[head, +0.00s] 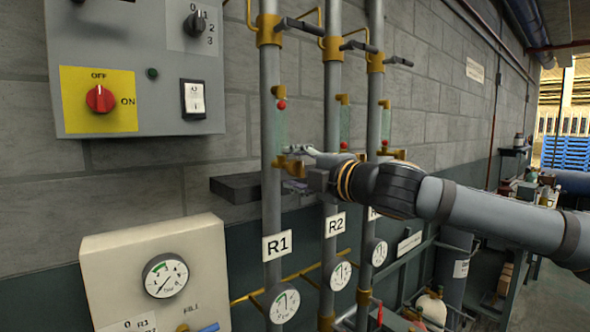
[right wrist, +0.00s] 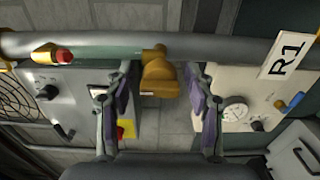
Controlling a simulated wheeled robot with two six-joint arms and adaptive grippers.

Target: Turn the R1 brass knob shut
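The R1 pipe (head: 270,130) is a grey upright tube with a sight glass, a red ball and a white R1 label (head: 277,245). Its brass knob (head: 287,164) sits low on the sight glass, partly behind my right gripper (head: 296,169). In the right wrist view the brass knob (right wrist: 158,82) lies between the two spread fingers of my right gripper (right wrist: 161,92). A gap shows on each side, so the fingers stand around the knob without gripping it. The R1 label (right wrist: 287,54) also shows there. My left gripper is in neither view.
The R2 pipe (head: 332,120) and a third pipe stand close to the right, with similar brass fittings. A grey control box (head: 140,60) hangs upper left. A beige gauge panel (head: 150,262) is lower left. A dark ledge (head: 235,188) projects behind the pipes.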

